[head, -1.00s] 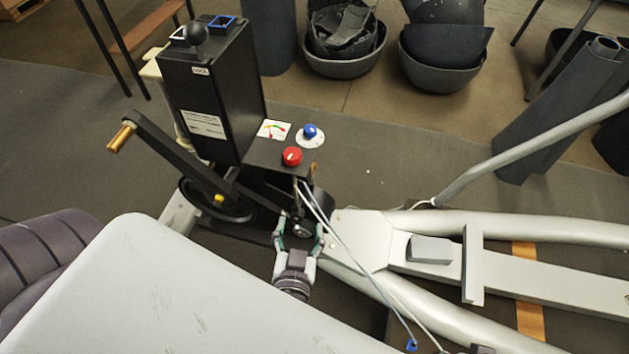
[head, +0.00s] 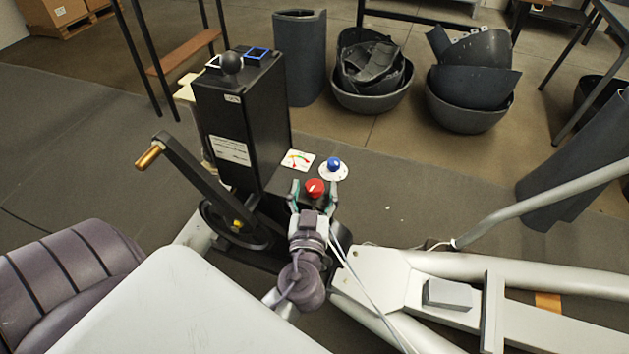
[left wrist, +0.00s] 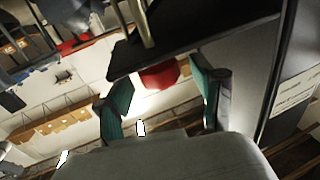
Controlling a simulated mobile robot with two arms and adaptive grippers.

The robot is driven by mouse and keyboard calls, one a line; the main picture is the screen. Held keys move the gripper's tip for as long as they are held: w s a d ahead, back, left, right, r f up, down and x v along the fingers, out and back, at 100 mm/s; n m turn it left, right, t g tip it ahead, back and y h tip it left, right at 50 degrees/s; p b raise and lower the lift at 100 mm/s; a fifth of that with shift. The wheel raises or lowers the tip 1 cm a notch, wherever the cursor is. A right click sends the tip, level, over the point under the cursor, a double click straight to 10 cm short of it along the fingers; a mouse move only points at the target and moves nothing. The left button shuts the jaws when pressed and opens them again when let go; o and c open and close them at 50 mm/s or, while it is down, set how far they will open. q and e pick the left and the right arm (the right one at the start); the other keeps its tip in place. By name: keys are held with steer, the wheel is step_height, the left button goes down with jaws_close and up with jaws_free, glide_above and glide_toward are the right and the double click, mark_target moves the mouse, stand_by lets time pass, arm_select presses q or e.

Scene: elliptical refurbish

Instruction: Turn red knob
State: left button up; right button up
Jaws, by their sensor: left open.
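The red knob (head: 314,186), with a white mark on top, sits on the small black ledge at the foot of the black control box. It also shows in the left wrist view (left wrist: 159,76), partly covered by the dark ledge edge. My left gripper (head: 315,192) is open, with one teal-padded finger on each side of the knob in the head view. In the left wrist view, the gripper (left wrist: 158,88) has the knob between its finger lines, toward the tips. Gaps show beside the knob; contact cannot be told. My right gripper is not in view.
The black control box (head: 240,125) rises behind and left of the knob. A blue knob (head: 334,164) and a coloured gauge (head: 298,160) are just behind it. A crank handle (head: 150,157) stands at left. Thin cables (head: 360,280) run below right.

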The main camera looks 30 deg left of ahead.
arm_select(q)
steer(key=shift+x, duration=0.75)
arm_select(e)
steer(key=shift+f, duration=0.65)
arm_select(q)
steer(key=c, duration=1.2)
steer(key=shift+o, duration=0.2)
steer(key=shift+f, duration=0.1)
